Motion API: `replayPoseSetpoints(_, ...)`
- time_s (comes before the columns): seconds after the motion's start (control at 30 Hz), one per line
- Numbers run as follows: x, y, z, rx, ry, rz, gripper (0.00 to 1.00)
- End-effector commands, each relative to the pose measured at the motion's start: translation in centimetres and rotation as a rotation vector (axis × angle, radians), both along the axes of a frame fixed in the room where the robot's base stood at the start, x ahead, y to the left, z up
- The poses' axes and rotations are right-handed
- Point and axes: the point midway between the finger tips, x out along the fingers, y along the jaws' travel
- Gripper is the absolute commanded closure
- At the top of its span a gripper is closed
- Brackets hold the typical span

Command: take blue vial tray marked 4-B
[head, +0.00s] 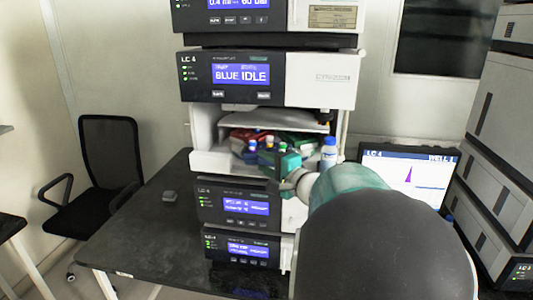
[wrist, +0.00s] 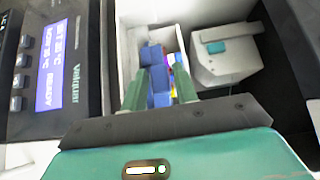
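In the wrist view, a blue tray (wrist: 158,88) sits in a narrow white bay, with coloured vial caps beside its far part. The two green fingers of my gripper (wrist: 160,95) stand on either side of its near part. Blue fills the gap between them, but I cannot tell whether the fingers press on it. No 4-B mark is legible. In the head view, my gripper (head: 283,163) reaches into the open compartment (head: 205,160) of the LC 4 stack and hides most of the blue tray. A red tray (head: 243,136) and a green one (head: 300,138) show behind it.
A blue-capped bottle (head: 328,154) stands right of the compartment opening. Modules sit above and below it; the upper one (head: 240,75) reads BLUE IDLE. A monitor (head: 410,175) is at the right.

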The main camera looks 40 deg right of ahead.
Motion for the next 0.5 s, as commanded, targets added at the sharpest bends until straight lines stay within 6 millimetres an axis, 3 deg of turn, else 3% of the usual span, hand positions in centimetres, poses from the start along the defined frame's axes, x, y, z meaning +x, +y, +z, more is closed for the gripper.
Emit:
replayPoseSetpoints(0.17,0.04,0.00,0.00,0.000,0.000,0.000,0.71)
replayPoseSetpoints(0.33,0.02,0.00,-0.01,0.000,0.000,0.000,1.00)
replayPoseSetpoints(0.5,0.01,0.00,0.03,0.000,-0.001,0.000,1.00)
